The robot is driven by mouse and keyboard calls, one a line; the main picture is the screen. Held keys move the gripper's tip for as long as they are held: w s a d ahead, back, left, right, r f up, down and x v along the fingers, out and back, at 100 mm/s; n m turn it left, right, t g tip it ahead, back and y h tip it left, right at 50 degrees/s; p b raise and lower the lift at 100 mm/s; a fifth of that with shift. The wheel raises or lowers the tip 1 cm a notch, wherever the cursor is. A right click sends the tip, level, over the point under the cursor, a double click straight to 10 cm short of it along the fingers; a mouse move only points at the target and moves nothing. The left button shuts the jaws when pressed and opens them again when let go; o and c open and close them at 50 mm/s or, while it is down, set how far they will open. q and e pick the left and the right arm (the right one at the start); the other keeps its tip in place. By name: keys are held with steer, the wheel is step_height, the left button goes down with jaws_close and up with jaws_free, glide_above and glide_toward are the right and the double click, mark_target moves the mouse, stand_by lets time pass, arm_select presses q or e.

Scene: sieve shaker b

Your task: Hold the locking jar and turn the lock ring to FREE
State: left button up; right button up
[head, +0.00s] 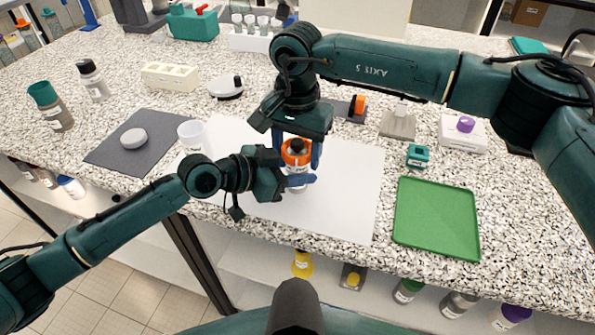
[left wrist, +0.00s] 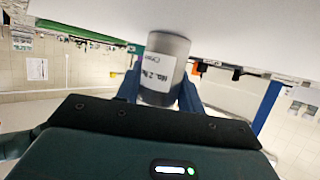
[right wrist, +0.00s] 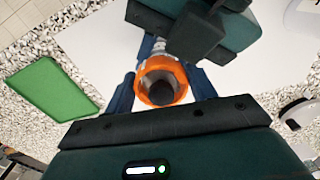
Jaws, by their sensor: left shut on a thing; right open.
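The locking jar stands upright on the white sheet; its grey labelled body (left wrist: 163,68) shows in the left wrist view. The orange lock ring (head: 296,158) is around its top, with a dark centre (right wrist: 161,92) seen from above in the right wrist view. My left gripper (head: 298,181) is shut on the jar body from the side, below the ring. My right gripper (head: 297,150) points down over the jar, open, with one blue finger on each side of the ring. Finger contact with the ring and any lock marks cannot be made out.
The white sheet (head: 345,200) is clear to the right of the jar. A white cup (head: 194,136) and a dark mat (head: 108,157) with a grey disc (head: 134,138) are left. A green tray (head: 437,218) and a small teal item (head: 418,156) are right.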

steer(key=m, duration=0.6)
steer(key=shift+w+f, duration=0.15)
steer(key=shift+f, duration=0.15)
steer(key=m, duration=0.4)
steer(key=shift+r+m, duration=0.15)
steer(key=shift+m, duration=0.15)
steer(key=shift+c, duration=0.6)
steer(key=c, duration=0.8)
steer(key=n, duration=0.6)
steer(key=o, duration=0.9)
